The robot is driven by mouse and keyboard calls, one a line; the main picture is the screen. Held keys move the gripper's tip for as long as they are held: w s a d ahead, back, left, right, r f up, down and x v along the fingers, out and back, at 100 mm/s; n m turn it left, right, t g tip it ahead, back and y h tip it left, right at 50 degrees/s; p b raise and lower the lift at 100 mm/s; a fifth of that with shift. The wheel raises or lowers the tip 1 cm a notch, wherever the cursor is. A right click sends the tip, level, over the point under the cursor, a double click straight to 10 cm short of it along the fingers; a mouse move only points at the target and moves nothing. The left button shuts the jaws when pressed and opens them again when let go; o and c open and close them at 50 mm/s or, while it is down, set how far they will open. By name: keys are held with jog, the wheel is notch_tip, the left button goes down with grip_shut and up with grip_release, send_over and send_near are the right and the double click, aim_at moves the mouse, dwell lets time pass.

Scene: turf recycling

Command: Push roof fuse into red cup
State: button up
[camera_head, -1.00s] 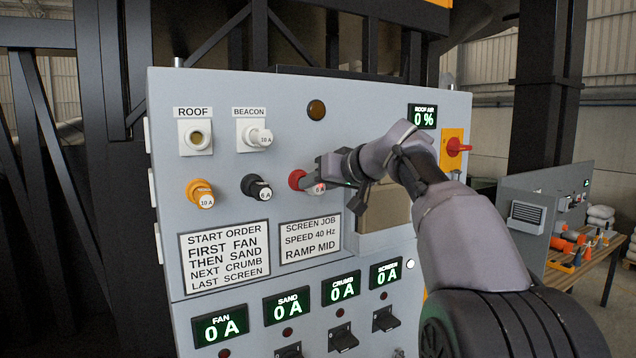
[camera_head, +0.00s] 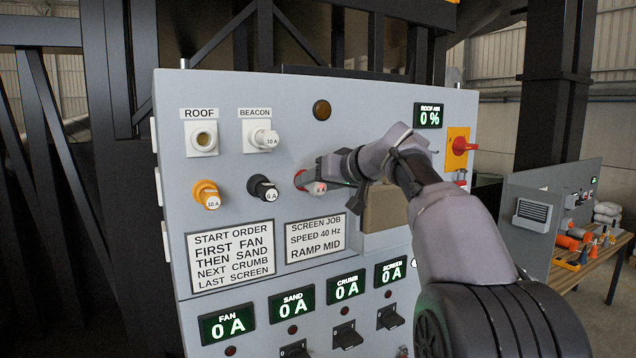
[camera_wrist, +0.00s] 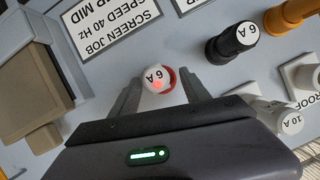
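The fuse, with a white cap marked 6 A (camera_wrist: 155,77), sits at the red cup (camera_wrist: 170,75) on the grey panel. It also shows in the head view (camera_head: 318,188), in front of the red cup (camera_head: 300,179). I cannot tell how deep it sits. My gripper (camera_wrist: 160,88) has one finger on each side of the fuse. The fingers look spread, with a gap visible beside the cap. In the head view my gripper (camera_head: 322,173) is close to the panel and partly covers the cup. The ROOF socket (camera_head: 203,140) is empty.
A white BEACON holder (camera_head: 263,138) holds a 10 A fuse. An orange cup (camera_head: 205,194) and a black cup (camera_head: 262,188) hold fuses left of the red cup. A tan box (camera_head: 385,207) sticks out below my wrist. A red rotary switch (camera_head: 463,146) is at right.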

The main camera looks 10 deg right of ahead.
jog(key=shift+s, duration=0.1)
jog(key=b+v, duration=0.4)
jog(key=v, duration=1.3)
jog(key=shift+s+d, duration=0.1)
jog(key=shift+s, duration=0.05)
